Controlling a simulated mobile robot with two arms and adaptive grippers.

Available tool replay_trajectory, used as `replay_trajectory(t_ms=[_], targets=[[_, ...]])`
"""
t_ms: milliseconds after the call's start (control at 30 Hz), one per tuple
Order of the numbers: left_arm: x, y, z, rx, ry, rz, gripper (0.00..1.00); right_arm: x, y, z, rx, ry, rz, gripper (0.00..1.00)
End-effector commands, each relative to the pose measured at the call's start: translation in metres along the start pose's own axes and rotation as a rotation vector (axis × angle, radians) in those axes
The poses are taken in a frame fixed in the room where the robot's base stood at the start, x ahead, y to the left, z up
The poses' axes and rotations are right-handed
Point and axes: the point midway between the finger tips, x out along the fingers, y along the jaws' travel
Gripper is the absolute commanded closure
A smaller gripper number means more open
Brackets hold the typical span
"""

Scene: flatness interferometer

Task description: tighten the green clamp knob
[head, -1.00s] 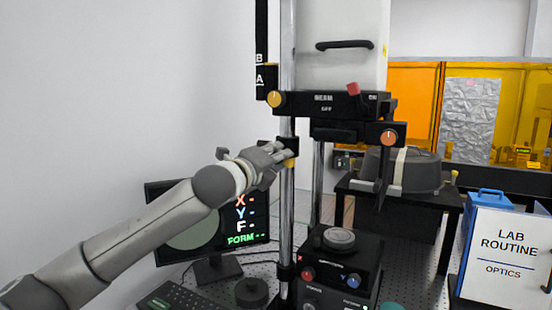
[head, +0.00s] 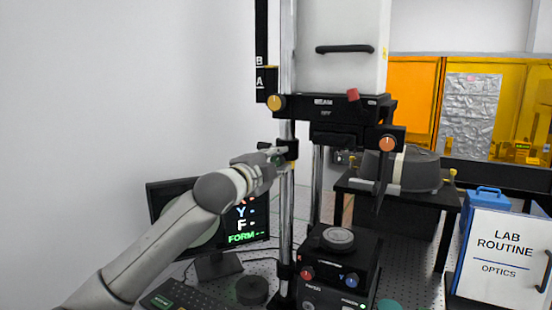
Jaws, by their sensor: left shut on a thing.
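My left gripper (head: 272,156) reaches in from the left at the black clamp block (head: 290,149) on the chrome post (head: 286,210). It is shut on the green clamp knob (head: 275,154). Only a small dark green part of the knob shows between the fingers; the rest is hidden by them. My right gripper is out of view.
A monitor (head: 163,190) stands behind my left forearm. The interferometer head (head: 330,107) is above, with a yellow knob (head: 275,102) and an orange knob (head: 388,143). The base unit (head: 340,275) is below. A white "LAB ROUTINE" binder (head: 500,285) stands at right.

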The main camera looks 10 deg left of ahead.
Motion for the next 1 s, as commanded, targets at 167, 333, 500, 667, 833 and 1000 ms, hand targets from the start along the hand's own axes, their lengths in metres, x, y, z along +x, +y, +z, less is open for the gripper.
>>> replay_trajectory(t_ms=[167,333,500,667,833,1000], targets=[[0.0,-0.002,-0.001,-0.169,0.001,-0.002,0.97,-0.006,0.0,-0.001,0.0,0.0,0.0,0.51],[0.0,-0.002,-0.001,-0.327,0.001,-0.002,0.97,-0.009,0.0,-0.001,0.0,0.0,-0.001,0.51],[0.0,-0.002,-0.001,-0.466,0.001,-0.003,0.97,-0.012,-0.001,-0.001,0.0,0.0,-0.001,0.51],[0.0,-0.002,0.0,-0.571,0.001,-0.003,0.97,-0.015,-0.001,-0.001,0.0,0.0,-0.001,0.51],[0.0,-0.001,0.0,-0.648,0.0,-0.003,0.97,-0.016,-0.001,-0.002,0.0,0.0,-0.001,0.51],[0.0,-0.001,0.0,-0.692,0.0,-0.003,0.97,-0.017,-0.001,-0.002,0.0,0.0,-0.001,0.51]])
